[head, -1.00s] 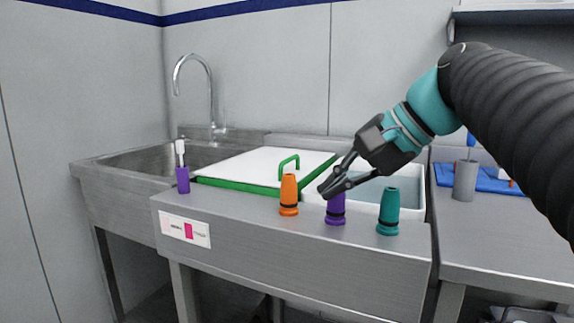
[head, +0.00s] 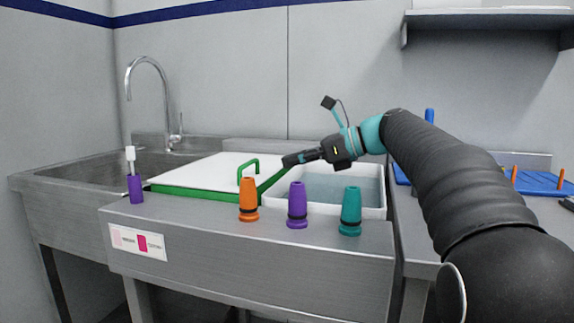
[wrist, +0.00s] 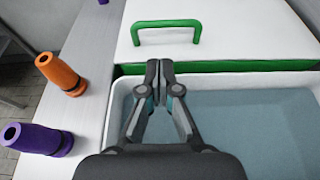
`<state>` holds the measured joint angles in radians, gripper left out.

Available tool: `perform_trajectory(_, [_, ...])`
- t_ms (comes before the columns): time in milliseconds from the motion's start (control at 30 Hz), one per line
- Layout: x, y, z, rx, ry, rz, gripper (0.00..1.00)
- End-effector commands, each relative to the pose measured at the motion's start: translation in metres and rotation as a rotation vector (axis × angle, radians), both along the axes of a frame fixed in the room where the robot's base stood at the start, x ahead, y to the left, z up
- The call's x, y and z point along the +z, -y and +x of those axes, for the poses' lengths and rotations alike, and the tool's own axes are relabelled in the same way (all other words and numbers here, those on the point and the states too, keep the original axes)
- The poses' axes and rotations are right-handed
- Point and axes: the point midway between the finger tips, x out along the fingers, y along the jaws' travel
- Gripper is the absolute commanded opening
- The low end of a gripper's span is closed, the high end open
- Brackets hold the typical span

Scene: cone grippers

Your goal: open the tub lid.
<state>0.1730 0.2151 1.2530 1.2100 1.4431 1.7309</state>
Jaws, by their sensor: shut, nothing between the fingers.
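The tub lid (head: 205,172) is a white panel with green edging and a green handle (head: 248,168) on top. It covers the left part of the white tub (head: 372,210), and the right part stands open over bluish water. The handle also shows in the wrist view (wrist: 166,33). My gripper (head: 285,162) is shut and empty at the lid's right green edge. In the wrist view my fingertips (wrist: 160,66) overlap that edge, with water below the fingers. I cannot tell whether they touch it.
Orange (head: 249,200), purple (head: 297,205) and teal (head: 350,211) cone grippers stand on the front counter ledge. A purple-handled brush (head: 135,188) stands at the left by the sink (head: 85,172). A tap (head: 165,95) rises behind. A blue tray (head: 540,182) lies at the right.

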Motion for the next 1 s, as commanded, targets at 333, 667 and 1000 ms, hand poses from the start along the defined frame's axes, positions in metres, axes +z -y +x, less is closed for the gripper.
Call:
perform_trajectory(333, [-0.021,-0.051,0.018,0.002,0.002,-0.003,0.0])
perform_trajectory(667, [-0.029,-0.074,0.026,-0.001,0.002,-0.004,0.0])
perform_trajectory(1000, [-0.029,-0.074,0.026,-0.001,0.003,-0.003,0.0])
